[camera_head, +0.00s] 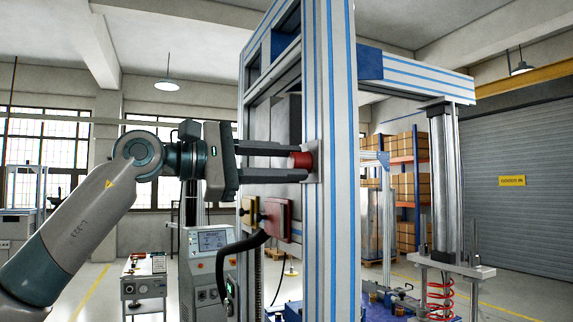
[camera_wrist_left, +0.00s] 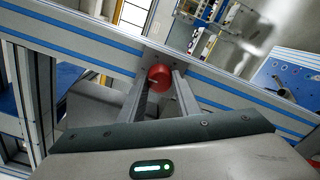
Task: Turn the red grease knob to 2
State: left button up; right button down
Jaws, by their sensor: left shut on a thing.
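The red grease knob (camera_head: 300,160) sits on a small grey plate (camera_head: 310,158) on the side of the aluminium frame post. In the left wrist view the red knob (camera_wrist_left: 159,77) shows between the fingertips, with a light pointer mark on its face. My left gripper (camera_head: 305,161) reaches in from the left, its fingers on either side of the knob and shut on it. It also shows in the left wrist view (camera_wrist_left: 159,85). No number scale around the knob is legible. My right gripper is not in view.
The tall aluminium post (camera_head: 333,200) with blue strips stands right behind the knob. Below the gripper are a red box (camera_head: 278,219), a yellow box (camera_head: 249,211) and a black cable (camera_head: 240,247). A control cabinet (camera_head: 208,270) stands lower left.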

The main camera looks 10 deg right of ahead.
pick_arm(q)
jog(key=o, duration=1)
jog(key=shift+o, duration=0.2)
jog(key=shift+a, duration=0.1)
jog(key=shift+a+f+b, duration=0.1)
jog(key=shift+a+b, duration=0.25)
jog(key=shift+a, duration=0.05)
pick_arm(e)
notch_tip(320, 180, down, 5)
jog(key=b, duration=0.4)
pick_arm(q)
jog(key=s+a+b, duration=0.1)
jog(key=s+a, duration=0.2)
jog(key=a, duration=1.3)
jog(key=shift+s+b, duration=0.2)
jog(key=shift+b, duration=0.1)
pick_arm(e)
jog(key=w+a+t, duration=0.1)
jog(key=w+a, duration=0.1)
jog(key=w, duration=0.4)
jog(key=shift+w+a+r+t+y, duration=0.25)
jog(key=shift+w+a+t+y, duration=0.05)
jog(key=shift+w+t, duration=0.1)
